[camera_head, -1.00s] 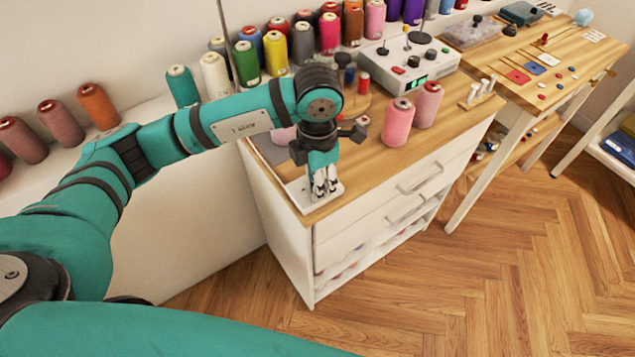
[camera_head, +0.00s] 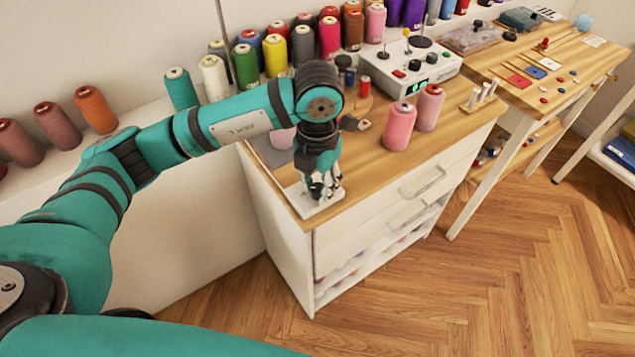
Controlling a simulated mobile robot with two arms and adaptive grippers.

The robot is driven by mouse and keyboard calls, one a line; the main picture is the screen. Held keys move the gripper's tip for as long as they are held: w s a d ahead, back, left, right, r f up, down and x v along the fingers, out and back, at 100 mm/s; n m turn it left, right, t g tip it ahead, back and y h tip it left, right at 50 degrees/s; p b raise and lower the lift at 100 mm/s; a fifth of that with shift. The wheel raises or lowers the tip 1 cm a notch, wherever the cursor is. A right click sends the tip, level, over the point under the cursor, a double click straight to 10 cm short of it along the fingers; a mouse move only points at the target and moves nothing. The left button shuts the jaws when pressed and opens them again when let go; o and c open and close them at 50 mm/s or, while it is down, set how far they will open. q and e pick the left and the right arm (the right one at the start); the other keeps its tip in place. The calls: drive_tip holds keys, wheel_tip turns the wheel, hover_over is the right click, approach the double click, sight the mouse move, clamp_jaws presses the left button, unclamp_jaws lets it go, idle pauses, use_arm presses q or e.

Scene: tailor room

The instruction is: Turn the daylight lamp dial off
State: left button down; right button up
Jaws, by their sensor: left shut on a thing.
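My left gripper (camera_head: 324,187) points down at the near left corner of the wood-topped cabinet. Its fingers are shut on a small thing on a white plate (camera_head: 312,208). The plate lies flat on the cabinet top. The fingers cover what they hold, so I cannot make out the dial's shape or setting. I cannot see a lamp that is clearly the daylight lamp. My right gripper is not in view.
Two pink thread spools (camera_head: 399,126) stand on the cabinet top (camera_head: 369,160) right of the gripper. A white control box (camera_head: 408,66) with knobs and a green display sits behind them. Many thread spools line the back shelf. Wood floor (camera_head: 480,290) is clear at front right.

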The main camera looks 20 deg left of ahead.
sight(318, 188)
use_arm(q)
drive_tip(key=shift+r, duration=0.1)
drive_tip(key=c, duration=1)
unclamp_jaws()
wheel_tip(318, 188, up, 12)
drive_tip(key=shift+f, duration=0.1)
